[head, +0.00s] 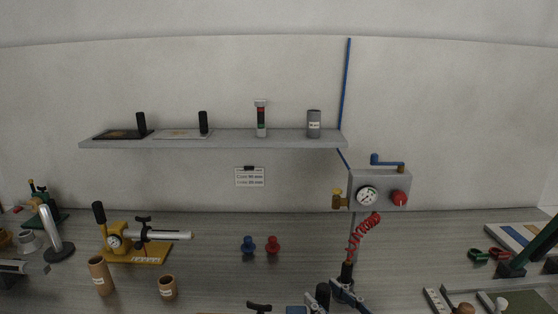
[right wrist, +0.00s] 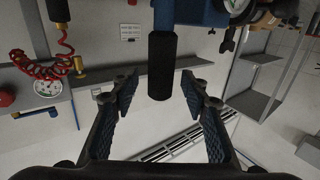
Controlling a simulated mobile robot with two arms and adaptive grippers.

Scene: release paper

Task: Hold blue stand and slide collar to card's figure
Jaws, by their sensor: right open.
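The blue stand (head: 296,309) shows only in part at the bottom edge of the head view. Its upright black handle (head: 322,292) stands beside my right gripper (head: 345,292). In the right wrist view the stand's blue body (right wrist: 190,12) is at the top, with its black handle (right wrist: 162,68) between the fingers of my open right gripper (right wrist: 160,88). Gaps show on both sides of the handle. A black T-shaped knob (head: 259,307) shows left of the stand, perhaps on the collar; the collar itself is mostly cut off. The card (head: 249,177) hangs on the wall; its small figures are hard to read.
A yellow stand (head: 150,256) with gauge and rod stands at left, near two brown tubes (head: 100,275) (head: 167,288). Blue and red pegs (head: 248,245) (head: 272,245) stand mid-bench. A grey gauge box (head: 380,188) with a red coiled hose (head: 362,235) is behind my right gripper.

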